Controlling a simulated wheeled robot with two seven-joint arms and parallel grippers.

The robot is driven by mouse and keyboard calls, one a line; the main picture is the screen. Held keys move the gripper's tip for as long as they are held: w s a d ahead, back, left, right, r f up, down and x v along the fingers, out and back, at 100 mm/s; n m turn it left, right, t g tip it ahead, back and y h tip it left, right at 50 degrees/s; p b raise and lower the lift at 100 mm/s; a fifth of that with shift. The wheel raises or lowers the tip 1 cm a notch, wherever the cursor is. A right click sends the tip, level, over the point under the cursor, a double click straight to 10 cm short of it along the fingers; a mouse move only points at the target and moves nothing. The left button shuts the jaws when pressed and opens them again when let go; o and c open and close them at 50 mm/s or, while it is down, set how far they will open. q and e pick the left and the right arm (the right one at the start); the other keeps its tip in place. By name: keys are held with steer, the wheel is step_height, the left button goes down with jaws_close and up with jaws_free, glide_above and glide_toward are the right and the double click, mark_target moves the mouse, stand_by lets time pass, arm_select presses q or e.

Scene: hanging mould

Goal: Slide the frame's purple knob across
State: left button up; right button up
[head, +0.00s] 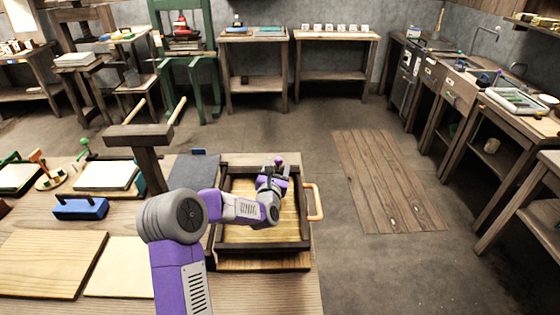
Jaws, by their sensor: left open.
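The dark wooden frame (306,243) lies on the right part of the table, with a pale wood bed inside it. The small purple knob (278,160) shows near the frame's far bar, toward its right. My left arm reaches over the frame from the left. My left gripper (274,171) is open, with its dark fingers close to the knob. Whether the fingers touch the knob or stand around it, I cannot tell. My gripper and wrist hide part of the far bar. My right gripper is not in view.
An orange handle (314,202) sticks out at the frame's right side. A wooden post stand (146,160) rises to the left. A blue block (80,208), boards (48,262) and a dark grey slab (192,168) lie on the table. Open floor lies to the right.

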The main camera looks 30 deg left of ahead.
mark_target(279, 158)
arm_select(q)
steer(key=shift+b+x, duration=0.3)
steer(key=shift+x, duration=2.4)
steer(key=shift+f, duration=0.1)
steer(key=shift+c, duration=0.4)
jaws_close()
